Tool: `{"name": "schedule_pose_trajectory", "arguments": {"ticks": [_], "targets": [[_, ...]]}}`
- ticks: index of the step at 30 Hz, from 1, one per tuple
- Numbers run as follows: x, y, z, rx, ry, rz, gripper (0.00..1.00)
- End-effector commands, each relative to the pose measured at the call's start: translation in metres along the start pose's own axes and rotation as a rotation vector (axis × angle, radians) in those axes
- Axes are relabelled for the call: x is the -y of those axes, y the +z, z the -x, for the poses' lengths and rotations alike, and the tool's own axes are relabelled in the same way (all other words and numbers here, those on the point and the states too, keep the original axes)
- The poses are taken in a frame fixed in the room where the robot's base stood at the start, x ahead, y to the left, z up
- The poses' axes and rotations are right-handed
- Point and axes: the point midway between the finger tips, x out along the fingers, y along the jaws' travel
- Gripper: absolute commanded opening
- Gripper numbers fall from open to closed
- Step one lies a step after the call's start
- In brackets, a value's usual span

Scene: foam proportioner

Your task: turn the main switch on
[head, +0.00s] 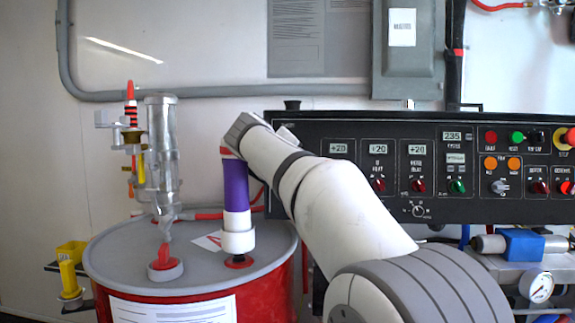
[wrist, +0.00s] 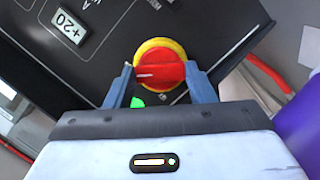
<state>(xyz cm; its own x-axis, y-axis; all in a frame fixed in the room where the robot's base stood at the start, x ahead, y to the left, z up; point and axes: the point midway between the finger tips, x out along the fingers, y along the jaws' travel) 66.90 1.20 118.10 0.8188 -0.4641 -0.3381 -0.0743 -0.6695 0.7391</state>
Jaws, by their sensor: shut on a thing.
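The main switch, a red rotary knob (wrist: 160,74) on a round yellow plate (wrist: 160,42), is in the middle of the wrist view. It sits on the black control panel (wrist: 218,22). My gripper (wrist: 161,78) has one blue-grey finger on each side of the knob and is shut on it. The knob's bar lies nearly level between the fingers, with a pale mark toward its left. A green patch shows just below it, partly covered by my gripper. In the head view, my arm covers the switch and my gripper.
The control panel (head: 330,130) carries displays, lamps and knobs, with a red-and-yellow stop button (head: 566,138) at far right. A red drum (head: 262,290) with a grey lid and a metal pump (head: 160,150) stands left of my arm. A grey box (head: 408,60) hangs above the panel.

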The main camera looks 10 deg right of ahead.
Motion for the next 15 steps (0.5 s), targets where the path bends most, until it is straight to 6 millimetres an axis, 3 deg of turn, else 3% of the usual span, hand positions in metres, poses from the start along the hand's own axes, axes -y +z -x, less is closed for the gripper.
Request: {"name": "schedule_pose_trajectory", "arguments": {"ticks": [15], "targets": [[0.0014,0.0012,-0.001,0.004,-0.023,-0.079,0.26]]}}
